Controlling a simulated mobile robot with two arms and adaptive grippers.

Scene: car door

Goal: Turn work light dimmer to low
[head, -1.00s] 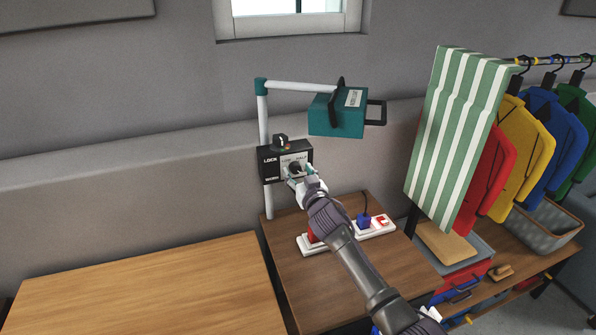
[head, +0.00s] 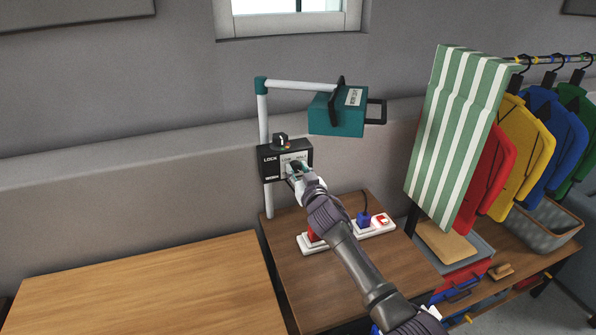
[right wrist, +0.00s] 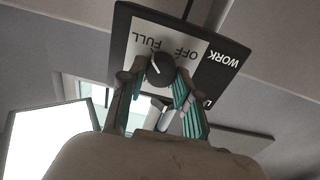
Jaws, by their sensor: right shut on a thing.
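The work light (head: 335,118) is a teal lamp on a grey pole arm. A black control box (head: 268,164) with a pale label plate is on its pole. In the right wrist view the dimmer knob (right wrist: 159,68) is dark and round with a white pointer line, on the label plate (right wrist: 200,62); "FULL" and "OFF" read upside down there. My right gripper (right wrist: 161,78) is shut on the dimmer knob, one teal-padded finger on each side. In the head view my right gripper (head: 298,174) hides most of the knob and some lettering. My left gripper is not in view.
A second knob (head: 281,140) sits on top of the control box. A white power strip (head: 372,228) with plugs lies on the wooden table (head: 300,285) below my right arm. A striped cloth (head: 455,135) and hanging clothes stand at the right. The left tabletop (head: 150,290) is clear.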

